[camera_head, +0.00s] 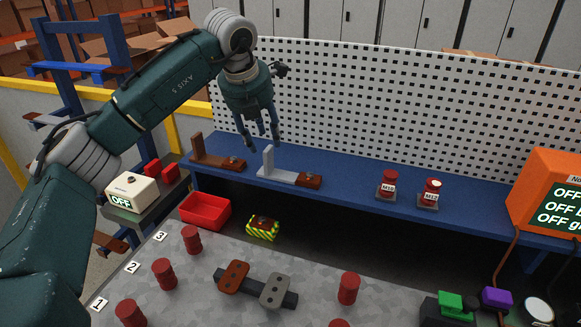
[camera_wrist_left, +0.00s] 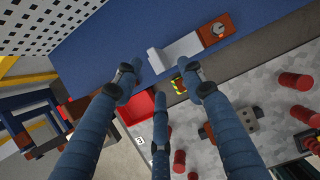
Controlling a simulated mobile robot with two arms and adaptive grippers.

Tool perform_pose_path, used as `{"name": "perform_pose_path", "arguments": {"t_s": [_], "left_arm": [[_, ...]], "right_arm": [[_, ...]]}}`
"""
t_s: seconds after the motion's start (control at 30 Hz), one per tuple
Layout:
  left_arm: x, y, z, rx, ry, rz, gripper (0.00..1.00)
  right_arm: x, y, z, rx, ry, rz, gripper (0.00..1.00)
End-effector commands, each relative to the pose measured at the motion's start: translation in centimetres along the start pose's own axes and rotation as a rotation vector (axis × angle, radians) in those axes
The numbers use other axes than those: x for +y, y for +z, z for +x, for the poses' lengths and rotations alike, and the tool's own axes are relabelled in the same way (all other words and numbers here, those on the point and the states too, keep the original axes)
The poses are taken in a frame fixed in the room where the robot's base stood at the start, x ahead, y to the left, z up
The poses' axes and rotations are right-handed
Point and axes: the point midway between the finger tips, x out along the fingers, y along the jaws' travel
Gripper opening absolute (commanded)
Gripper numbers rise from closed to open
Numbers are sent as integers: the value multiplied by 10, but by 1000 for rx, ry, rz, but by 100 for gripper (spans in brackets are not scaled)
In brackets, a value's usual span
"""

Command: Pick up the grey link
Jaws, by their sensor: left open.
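The grey link (camera_head: 280,176) is an L-shaped light grey piece with an upright tab at its left end and a brown block at its right end. It lies on the blue shelf (camera_head: 345,197), and it also shows at the top of the left wrist view (camera_wrist_left: 182,47). My left gripper (camera_head: 264,140) hangs above the shelf, pointing down, close to the upright tab. Its fingers are spread and empty, and they also show in the left wrist view (camera_wrist_left: 157,80). Whether a fingertip touches the tab cannot be told. My right gripper is not in view.
A similar brown L-shaped piece (camera_head: 217,162) lies left on the shelf. Two red insulators (camera_head: 388,184) stand to its right. A white perforated panel (camera_head: 400,105) rises behind. Below are a red bin (camera_head: 205,211), a yellow-black striped block (camera_head: 263,228) and several red cylinders (camera_head: 192,240).

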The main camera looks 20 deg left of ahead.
Motion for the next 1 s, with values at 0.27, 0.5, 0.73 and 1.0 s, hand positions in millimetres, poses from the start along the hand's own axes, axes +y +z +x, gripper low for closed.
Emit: {"name": "perform_pose_path", "arguments": {"t_s": [0.27, 0.5, 0.73, 1.0], "left_arm": [[1, 2, 24, 1, -2, -1, 41], [7, 5, 58, 3, -2, 0, 41], [6, 5, 72, -2, -3, 1, 41], [6, 4, 72, -2, -3, 1, 15]], "right_arm": [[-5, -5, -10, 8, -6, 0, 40], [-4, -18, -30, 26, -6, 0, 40], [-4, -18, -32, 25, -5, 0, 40], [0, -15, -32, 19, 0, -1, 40]]}}
